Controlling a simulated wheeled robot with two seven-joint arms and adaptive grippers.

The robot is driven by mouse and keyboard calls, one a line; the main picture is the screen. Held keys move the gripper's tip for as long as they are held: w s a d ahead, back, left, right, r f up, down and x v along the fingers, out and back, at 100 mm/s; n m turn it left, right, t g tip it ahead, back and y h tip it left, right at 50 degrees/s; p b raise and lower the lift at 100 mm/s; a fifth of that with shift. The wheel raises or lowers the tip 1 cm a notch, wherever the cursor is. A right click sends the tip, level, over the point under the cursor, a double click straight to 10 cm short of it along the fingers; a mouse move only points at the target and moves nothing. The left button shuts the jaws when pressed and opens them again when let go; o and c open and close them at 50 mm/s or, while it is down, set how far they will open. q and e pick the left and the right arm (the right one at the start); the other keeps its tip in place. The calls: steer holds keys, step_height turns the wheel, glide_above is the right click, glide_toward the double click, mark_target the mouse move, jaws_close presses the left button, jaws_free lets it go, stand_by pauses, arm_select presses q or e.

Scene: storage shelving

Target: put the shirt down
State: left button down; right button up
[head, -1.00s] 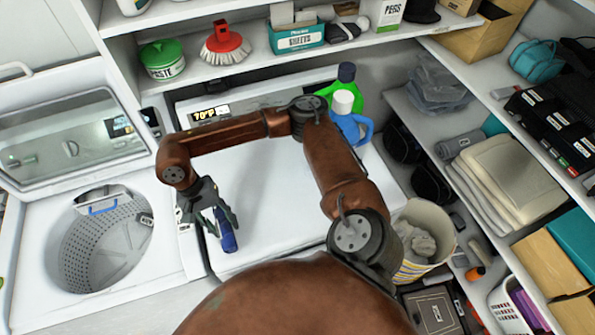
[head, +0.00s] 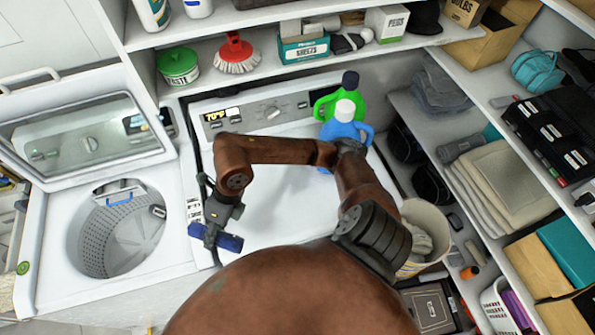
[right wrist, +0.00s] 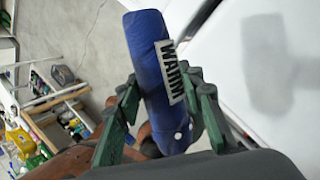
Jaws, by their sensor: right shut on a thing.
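A blue rolled cloth bundle, which I take to be the shirt (head: 231,243), is in my right gripper (head: 214,228). In the right wrist view the blue roll (right wrist: 154,62) carries a white label with dark letters, partly hidden by a finger. The green-grey fingers of the right gripper (right wrist: 165,100) lie on both sides of the roll, shut on it. In the head view the roll lies crosswise near the front left edge of the white machine (head: 270,205), apparently held in the air beyond that edge. My left gripper is not in view.
An open top-loading washer (head: 125,235) with an empty-looking drum stands at the left. Green (head: 327,103) and blue (head: 346,125) bottles stand at the machine's back right. A striped bin (head: 425,225) is at its right. Much of the machine's top is clear.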

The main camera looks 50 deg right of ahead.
steer(key=shift+r+m+t, duration=0.3)
steer(key=shift+r+m, duration=0.1)
steer(key=shift+m, duration=0.5)
steer(key=shift+d, duration=0.15)
steer(key=d+f+p, duration=0.1)
steer(key=d+f, duration=0.1)
steer(key=d, duration=0.2)
steer(key=w+d+f+p, duration=0.1)
steer(key=d+f, duration=0.2)
steer(key=d, duration=0.1)
steer(key=d+f+p, duration=0.1)
steer(key=d+f, duration=0.2)
steer(key=d, duration=0.1)
steer(key=shift+w+d+f, duration=0.2)
steer(key=shift+w, duration=0.05)
steer(key=shift+d+f, duration=0.4)
steer(key=shift+f, duration=0.15)
steer(key=f, duration=0.1)
steer(key=f+p, duration=0.1)
steer(key=f, duration=0.1)
steer(key=shift+w+d+p, duration=0.1)
steer(key=shift+d+p, duration=0.1)
steer(key=shift+p, duration=0.1)
steer(key=shift+f, duration=0.3)
